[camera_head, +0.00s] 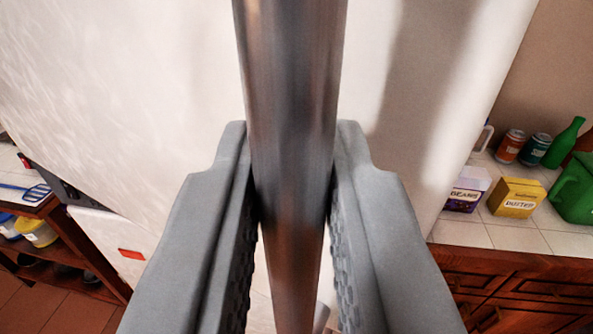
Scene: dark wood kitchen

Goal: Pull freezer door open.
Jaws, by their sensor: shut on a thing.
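A metal bar handle (290,100) runs from top to bottom through the middle of the view. My gripper (290,170) is shut on this handle, with one grey finger on its left side and one on its right. The white freezer door (130,90) fills the area behind the handle. A soft shadow falls on the door to the right of the handle. The frame does not clearly show whether the door stands open or closed.
At the right, a tiled counter (462,232) over dark wood cabinets (520,290) holds two cans, a BEANS package (468,190), a yellow box (516,198) and green containers. At the left are wooden shelves (70,245) with items and a reddish tiled floor (70,312).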

